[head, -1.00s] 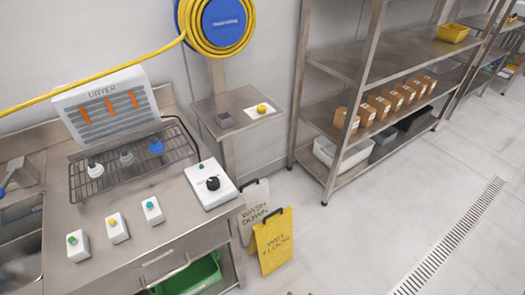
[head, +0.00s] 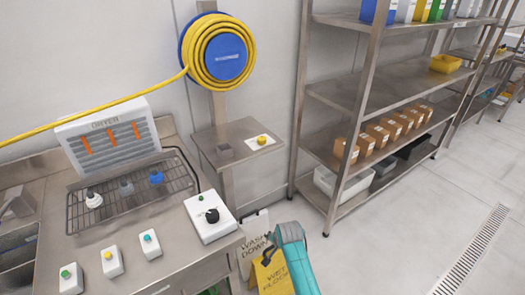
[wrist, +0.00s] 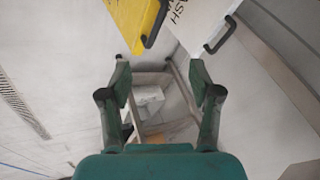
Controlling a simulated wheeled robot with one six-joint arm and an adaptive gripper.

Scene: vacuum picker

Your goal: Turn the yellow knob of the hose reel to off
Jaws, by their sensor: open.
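The hose reel (head: 222,57) is a blue disc wound with yellow hose, mounted high on a post against the wall. Below it a small steel shelf (head: 225,137) carries a yellow knob (head: 262,140) on a white plate at its right side. My gripper (head: 268,250) is low in the head view, below and in front of the shelf, beside the floor signs and apart from the knob. In the wrist view my gripper (wrist: 160,85) is open, with nothing between its fingers. The knob does not show in the wrist view.
A steel bench holds a dryer (head: 110,140), a wire rack, a white box with a black knob (head: 211,217) and several small button boxes. Floor signs (head: 272,275) stand beside it. Steel shelving (head: 400,90) is to the right. Open floor lies at lower right.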

